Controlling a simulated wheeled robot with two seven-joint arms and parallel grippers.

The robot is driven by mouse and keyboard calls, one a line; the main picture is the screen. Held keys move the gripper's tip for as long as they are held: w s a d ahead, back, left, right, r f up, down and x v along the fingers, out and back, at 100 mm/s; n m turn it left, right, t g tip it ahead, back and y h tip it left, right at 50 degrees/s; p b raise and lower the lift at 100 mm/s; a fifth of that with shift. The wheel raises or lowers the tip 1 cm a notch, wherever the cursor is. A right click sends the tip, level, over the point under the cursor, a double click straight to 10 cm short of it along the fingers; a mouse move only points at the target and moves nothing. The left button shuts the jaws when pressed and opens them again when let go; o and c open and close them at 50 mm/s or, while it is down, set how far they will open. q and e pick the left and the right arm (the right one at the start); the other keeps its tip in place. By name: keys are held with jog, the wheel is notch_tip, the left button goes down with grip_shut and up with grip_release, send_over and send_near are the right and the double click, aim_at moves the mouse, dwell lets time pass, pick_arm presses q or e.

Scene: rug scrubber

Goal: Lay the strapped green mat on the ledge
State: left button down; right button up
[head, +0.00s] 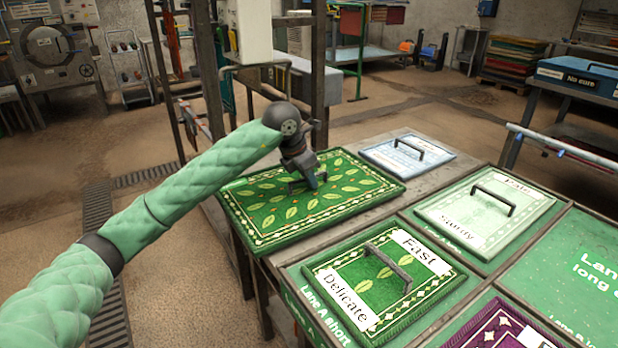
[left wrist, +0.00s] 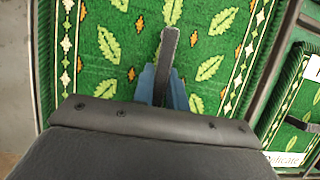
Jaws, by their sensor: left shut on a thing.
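A green mat with a leaf pattern and a pale diamond border (head: 262,212) lies flat or nearly so over the grey ledge (head: 425,192), its left part reaching out past the ledge's left side. Whether it rests fully on the ledge or hangs just above it, I cannot tell. My left gripper (head: 314,182) is above the mat's middle and shut on its dark strap; the strap (left wrist: 169,40) shows between the blue fingers in the left wrist view. My right gripper is not in view.
A smaller green mat (head: 350,290) labelled Fast and Delicate lies in the near lane. A pale green mat (head: 470,215) and a purple mat (head: 490,325) lie in neighbouring lanes. A light blue mat (head: 385,158) lies on the ledge's far part. A metal post stands behind my arm.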

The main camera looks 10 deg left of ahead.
aim_at(289, 193)
pick_arm(q)
jog(key=shift+f+b, duration=0.3)
jog(key=shift+f, duration=0.15)
jog(key=c, duration=1.3)
grip_release()
jog(key=shift+s+a, duration=0.1)
jog(key=shift+a, duration=0.05)
jog(key=shift+s+a+b, duration=0.65)
jog(key=shift+s+a, duration=1.7)
jog(key=shift+s, duration=0.05)
jog(key=shift+r, duration=0.1)
jog(key=shift+r+p, duration=1.65)
jog(key=shift+r, duration=2.25)
